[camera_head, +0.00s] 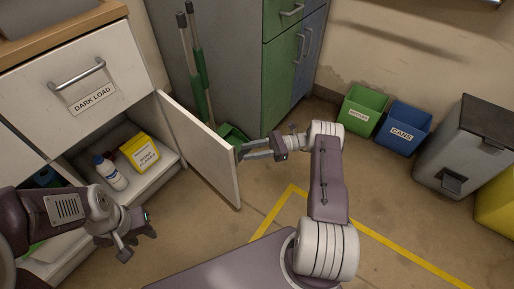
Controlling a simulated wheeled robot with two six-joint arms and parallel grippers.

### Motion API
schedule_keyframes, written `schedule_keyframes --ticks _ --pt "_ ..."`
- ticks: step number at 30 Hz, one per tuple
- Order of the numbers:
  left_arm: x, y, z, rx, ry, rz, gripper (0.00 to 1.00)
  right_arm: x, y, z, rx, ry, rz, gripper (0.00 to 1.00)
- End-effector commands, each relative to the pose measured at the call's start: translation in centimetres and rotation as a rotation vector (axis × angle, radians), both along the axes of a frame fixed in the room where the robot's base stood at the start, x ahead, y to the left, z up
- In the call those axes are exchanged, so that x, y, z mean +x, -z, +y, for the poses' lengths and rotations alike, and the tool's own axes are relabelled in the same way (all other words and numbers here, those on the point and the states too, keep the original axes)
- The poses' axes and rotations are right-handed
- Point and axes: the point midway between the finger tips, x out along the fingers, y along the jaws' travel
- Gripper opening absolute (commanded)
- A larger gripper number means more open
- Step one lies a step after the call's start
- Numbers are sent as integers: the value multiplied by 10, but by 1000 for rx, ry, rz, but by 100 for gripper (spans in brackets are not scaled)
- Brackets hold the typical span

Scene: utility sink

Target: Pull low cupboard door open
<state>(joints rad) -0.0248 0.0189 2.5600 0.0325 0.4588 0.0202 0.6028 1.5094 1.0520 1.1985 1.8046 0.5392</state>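The low cupboard door (203,150) is white and stands swung open, its hinge side at the cabinet and its free edge toward me. My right gripper (243,151) is on the outer side of the door, with its fingertips at or very close to the outer face. The door hides that contact, and no handle shows there, so I cannot tell whether the fingers hold anything. My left gripper (138,246) is in front of the cupboard opening, apart from the door, with its fingers spread and nothing between them.
Inside the cupboard are a yellow box (140,152) and a white bottle (110,173). A drawer labelled DARK LOAD (78,85) is above. A green bin (362,110), a blue bin (404,128) and a grey bin (465,148) stand right. Floor beyond my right arm is clear.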

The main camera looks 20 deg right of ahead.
Motion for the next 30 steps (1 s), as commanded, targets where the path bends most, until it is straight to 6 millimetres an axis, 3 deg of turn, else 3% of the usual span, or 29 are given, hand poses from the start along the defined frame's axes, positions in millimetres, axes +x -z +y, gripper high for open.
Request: schedule_keyframes --ticks 3,9,25,26,28,30 --pt "0 -3 0 0 0 0 36 -4 0 -24 -1 4 -1 34" --pt "0 -1 0 0 0 0 36 -7 1 -43 -1 0 1 34" --pt "0 -4 0 0 0 0 36 -7 -2 -38 0 -13 1 34" --pt "0 -6 0 0 0 0 36 -4 -8 -34 -6 -28 -7 34" --pt "0 -12 0 0 0 0 36 8 -38 -22 -46 -74 -60 34" --pt "0 -19 0 0 0 0 36 22 -86 -1 -95 -141 -134 34"
